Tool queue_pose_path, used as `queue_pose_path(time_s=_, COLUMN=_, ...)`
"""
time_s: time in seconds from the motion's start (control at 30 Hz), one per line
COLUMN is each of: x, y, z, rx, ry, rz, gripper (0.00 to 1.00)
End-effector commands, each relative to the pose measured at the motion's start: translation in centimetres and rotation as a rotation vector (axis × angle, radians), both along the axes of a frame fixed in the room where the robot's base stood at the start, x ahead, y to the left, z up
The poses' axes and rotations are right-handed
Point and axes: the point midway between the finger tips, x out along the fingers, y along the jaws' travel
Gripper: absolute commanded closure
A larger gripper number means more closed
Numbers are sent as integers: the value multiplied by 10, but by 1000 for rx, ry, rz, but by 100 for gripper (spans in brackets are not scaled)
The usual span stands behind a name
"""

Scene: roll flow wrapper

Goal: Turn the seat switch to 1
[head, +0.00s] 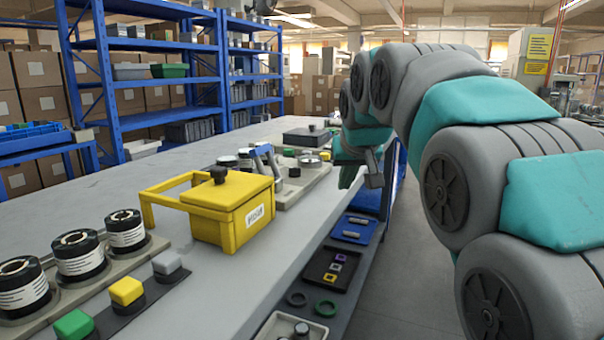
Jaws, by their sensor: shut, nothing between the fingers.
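I cannot make out a control marked as the seat switch or any "1" mark. A grey fixture plate (300,188) on the table carries small dark knobs, a round metal part (310,160) and a blue-grey clamp (265,160). My gripper (362,172) is small in this view, just past the table's right edge and to the right of that plate. It is shut and empty, pointing down, apart from the plate. My arm fills the right side and hides what lies behind it.
Black rolls (78,257) and green, yellow and grey blocks (126,291) are at front left. A dark case (306,137) lies farther back. A lower shelf holds trays (330,285). The aisle floor at right is clear.

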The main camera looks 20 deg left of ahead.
Motion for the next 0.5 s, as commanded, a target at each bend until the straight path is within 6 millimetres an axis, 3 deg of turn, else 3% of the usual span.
queue_pose_path(time_s=0.03, x=6, y=21, z=7, rx=15, ry=-30, rz=26, gripper=100)
queue_pose_path(time_s=0.1, x=11, y=44, z=20, rx=35, ry=-67, rz=54, gripper=100)
queue_pose_path(time_s=0.2, x=14, y=66, z=33, rx=56, ry=-104, rz=81, gripper=100)
queue_pose_path(time_s=0.37, x=17, y=82, z=41, rx=71, ry=-129, rz=100, gripper=100)
queue_pose_path(time_s=0.5, x=25, y=88, z=33, rx=72, ry=-127, rz=101, gripper=100)
